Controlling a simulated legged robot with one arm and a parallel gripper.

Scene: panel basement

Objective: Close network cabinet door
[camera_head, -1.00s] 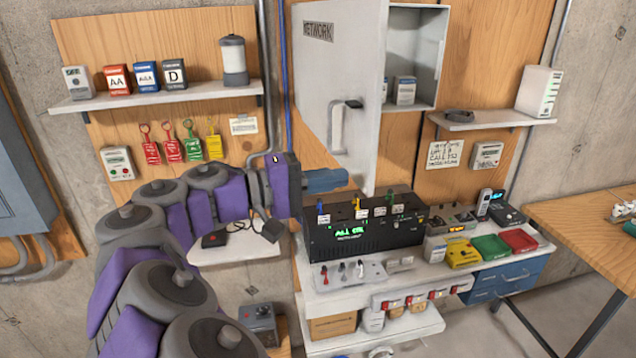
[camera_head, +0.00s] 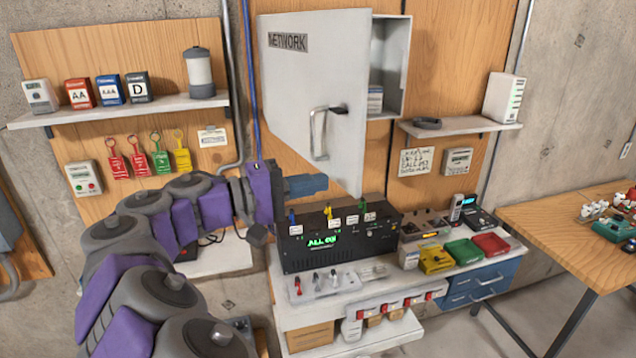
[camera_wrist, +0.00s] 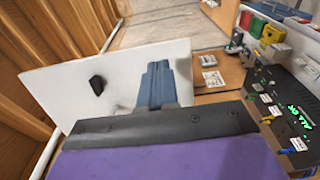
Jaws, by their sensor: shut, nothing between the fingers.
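The network cabinet door (camera_head: 300,100) is a pale grey panel with a NETWORK label and a metal handle (camera_head: 319,132). It stands partly open, swung out to the left of the cabinet box (camera_head: 394,62), whose inside partly shows. My gripper (camera_head: 318,184) is shut and empty, at the lower part of the door, below and left of the handle. In the wrist view the blue fingers (camera_wrist: 158,85) overlap the pale door panel (camera_wrist: 110,82), which has a dark fitting on it. Whether the fingers touch the door I cannot tell.
A left shelf (camera_head: 120,113) holds several small boxes and a lantern. A right shelf (camera_head: 460,128) holds a white box. A wooden table (camera_head: 565,215) stands at right.

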